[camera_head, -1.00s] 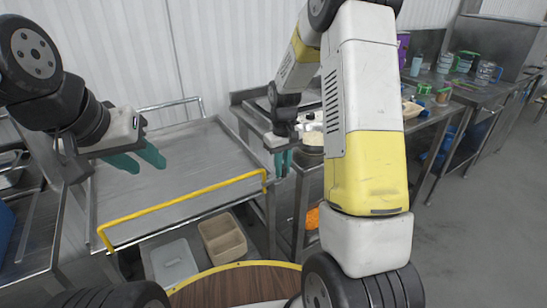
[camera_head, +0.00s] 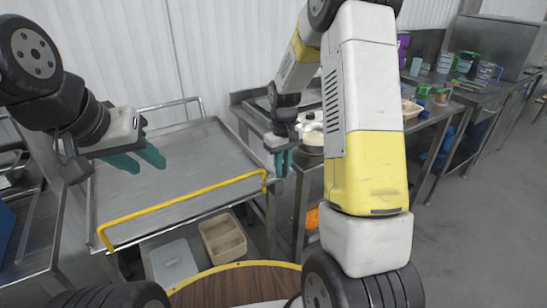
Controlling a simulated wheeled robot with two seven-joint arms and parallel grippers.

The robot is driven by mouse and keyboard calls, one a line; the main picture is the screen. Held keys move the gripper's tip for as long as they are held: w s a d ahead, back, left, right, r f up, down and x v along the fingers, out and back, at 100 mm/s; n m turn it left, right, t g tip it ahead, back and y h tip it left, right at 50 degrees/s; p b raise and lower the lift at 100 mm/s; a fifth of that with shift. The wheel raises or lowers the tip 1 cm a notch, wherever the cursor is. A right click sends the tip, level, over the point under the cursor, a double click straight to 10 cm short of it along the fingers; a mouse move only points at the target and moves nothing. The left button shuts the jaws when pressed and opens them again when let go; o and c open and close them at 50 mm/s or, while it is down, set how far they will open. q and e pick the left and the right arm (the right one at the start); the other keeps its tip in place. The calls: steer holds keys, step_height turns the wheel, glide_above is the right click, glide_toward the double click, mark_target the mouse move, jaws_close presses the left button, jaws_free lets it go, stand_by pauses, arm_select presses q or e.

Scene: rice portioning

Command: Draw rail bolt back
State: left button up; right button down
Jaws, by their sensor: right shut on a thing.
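The steel cart (camera_head: 185,165) has a yellow rail (camera_head: 180,209) along its near edge. My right gripper (camera_head: 283,166) points down at the right end of this rail, its teal fingers close together. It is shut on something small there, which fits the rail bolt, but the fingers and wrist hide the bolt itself. I cannot tell how far the bolt is drawn. My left gripper (camera_head: 140,163) is open and empty above the left part of the cart top, with its two teal fingers apart.
A steel counter (camera_head: 425,122) runs along the right with a pale bowl (camera_head: 410,108) and several containers. A round pot (camera_head: 311,130) stands behind my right gripper. A beige bin (camera_head: 224,237) and a grey lidded bin (camera_head: 173,262) sit below the cart top. The right floor is clear.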

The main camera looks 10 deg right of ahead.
steer(key=d, duration=0.1)
steer(key=w+d, duration=0.1)
steer(key=d, duration=0.1)
steer(key=shift+w+d, duration=0.15)
steer(key=shift+w, duration=0.05)
steer(key=c, duration=1.4)
jaws_free()
steer(key=shift+o, duration=0.2)
steer(key=shift+s+r, duration=0.1)
step_height(320, 180, up, 8)
